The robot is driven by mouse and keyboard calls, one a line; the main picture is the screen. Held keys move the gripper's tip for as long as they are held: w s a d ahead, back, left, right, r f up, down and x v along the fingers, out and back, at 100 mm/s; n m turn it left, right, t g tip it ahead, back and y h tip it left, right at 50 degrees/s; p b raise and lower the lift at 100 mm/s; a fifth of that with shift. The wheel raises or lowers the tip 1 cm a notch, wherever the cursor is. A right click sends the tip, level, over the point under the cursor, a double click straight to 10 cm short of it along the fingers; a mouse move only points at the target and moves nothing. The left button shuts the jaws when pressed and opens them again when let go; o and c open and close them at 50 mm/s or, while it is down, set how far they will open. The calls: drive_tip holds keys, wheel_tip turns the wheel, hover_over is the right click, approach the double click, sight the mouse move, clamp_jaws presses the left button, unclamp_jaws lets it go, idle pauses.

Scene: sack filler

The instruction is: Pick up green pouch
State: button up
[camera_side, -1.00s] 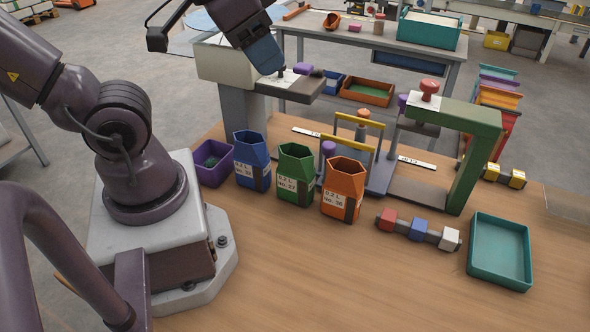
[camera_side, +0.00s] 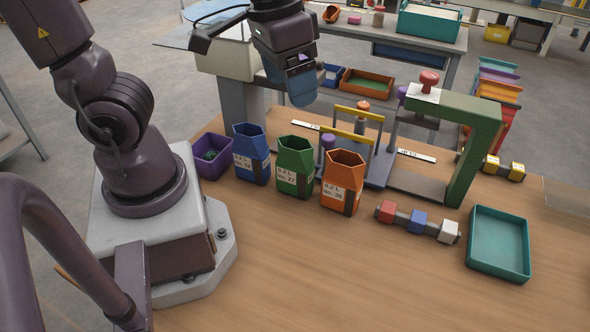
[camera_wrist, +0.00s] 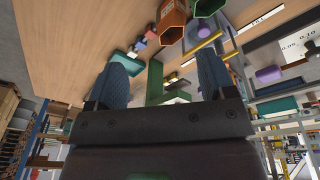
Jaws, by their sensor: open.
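The green pouch (camera_side: 295,168) stands upright and open-topped on the wooden table, with a white label on its front. It is between the blue pouch (camera_side: 251,155) and the orange pouch (camera_side: 343,182). In the wrist view the green pouch (camera_wrist: 206,8) shows at the top edge, partly cut off, beside the orange pouch (camera_wrist: 172,22). My gripper (camera_side: 302,97) is above and behind the pouches, clear of them. In the wrist view its two blue fingers (camera_wrist: 164,78) are apart with nothing held between them.
A purple bin (camera_side: 213,165) is left of the blue pouch. A yellow-handled rack (camera_side: 358,135) and a green frame (camera_side: 470,150) stand behind and right. A block strip (camera_side: 418,224) and a teal tray (camera_side: 498,245) lie on the right. The front table (camera_side: 350,280) is clear.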

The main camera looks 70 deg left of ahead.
drive_tip(key=w+a+f+n+g+y, duration=0.2)
drive_tip(key=w+f+n+g, duration=0.15)
drive_tip(key=f+n, duration=0.35)
drive_tip(key=n+g+y, duration=0.2)
drive_tip(key=n, duration=1.7)
approach(295, 148)
drive_tip(key=s+f, duration=0.2)
drive_tip(key=shift+s+a+f, duration=0.15)
drive_tip(key=shift+s+f, duration=0.15)
drive_tip(key=shift+s, duration=0.1)
drive_tip(key=shift+t, duration=0.25)
drive_tip(key=shift+w+d+x, duration=0.1)
drive_tip(key=shift+d+x, duration=0.1)
drive_tip(key=shift+x, duration=1.1)
drive_tip(key=shift+w+d+x, duration=0.15)
drive_tip(key=shift+x, duration=1.15)
drive_tip(key=shift+f, duration=0.15)
drive_tip(key=c, duration=1.2)
